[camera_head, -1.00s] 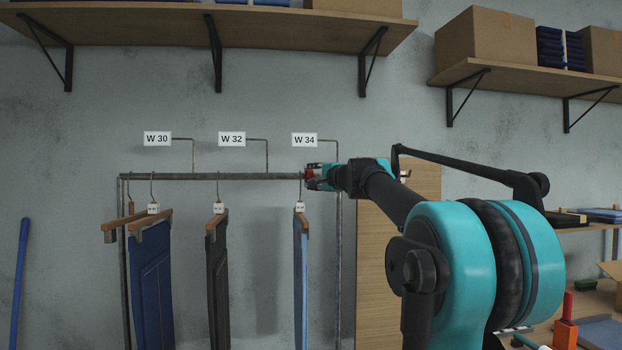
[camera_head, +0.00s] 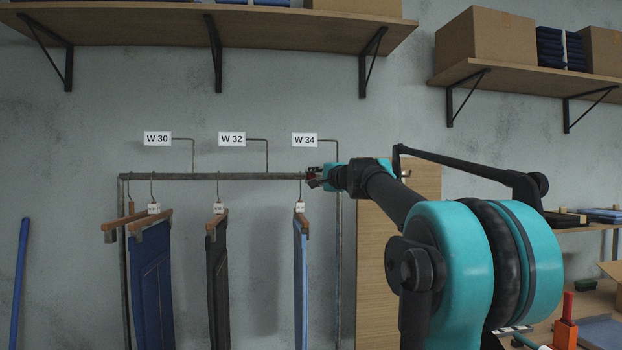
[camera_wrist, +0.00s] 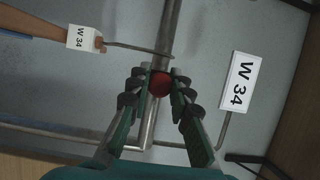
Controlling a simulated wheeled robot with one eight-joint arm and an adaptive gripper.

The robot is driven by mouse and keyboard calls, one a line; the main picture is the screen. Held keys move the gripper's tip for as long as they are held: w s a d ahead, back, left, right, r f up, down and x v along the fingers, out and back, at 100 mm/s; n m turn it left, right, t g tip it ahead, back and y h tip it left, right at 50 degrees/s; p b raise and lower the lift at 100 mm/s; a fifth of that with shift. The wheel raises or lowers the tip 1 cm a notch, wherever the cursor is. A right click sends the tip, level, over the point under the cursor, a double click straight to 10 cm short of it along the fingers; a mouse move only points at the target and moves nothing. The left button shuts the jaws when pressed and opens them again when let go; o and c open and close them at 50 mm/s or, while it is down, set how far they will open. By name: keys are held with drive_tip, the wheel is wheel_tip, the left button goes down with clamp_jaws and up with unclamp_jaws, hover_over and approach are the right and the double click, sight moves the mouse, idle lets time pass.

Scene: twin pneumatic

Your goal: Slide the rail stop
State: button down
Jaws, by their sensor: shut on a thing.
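The rail stop is a small red part (camera_wrist: 160,83) on the metal rail (camera_head: 240,176). It sits near the rail's right end, between my fingertips in the wrist view. My gripper (camera_head: 314,177) is shut on it, with the fingers on both sides of the rail; it also shows in the wrist view (camera_wrist: 159,87). Little of the red shows in the head view, as the fingers cover most of it. The hook of the W 34 hanger (camera_wrist: 140,47) crosses the rail just beyond the fingertips.
Blue trousers (camera_head: 300,265) hang just left of my gripper. Dark trousers (camera_head: 218,275) and other blue trousers (camera_head: 151,290) hang farther left. A W 34 sign (camera_head: 304,140) stands above the rail on a thin bracket. The rail between the hangers is bare.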

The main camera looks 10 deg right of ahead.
drive_tip(key=d, duration=0.6)
drive_tip(key=shift+d, duration=0.4)
drive_tip(key=c, duration=1.4)
unclamp_jaws()
drive_tip(key=shift+o, duration=0.2)
drive_tip(key=v, duration=1.2)
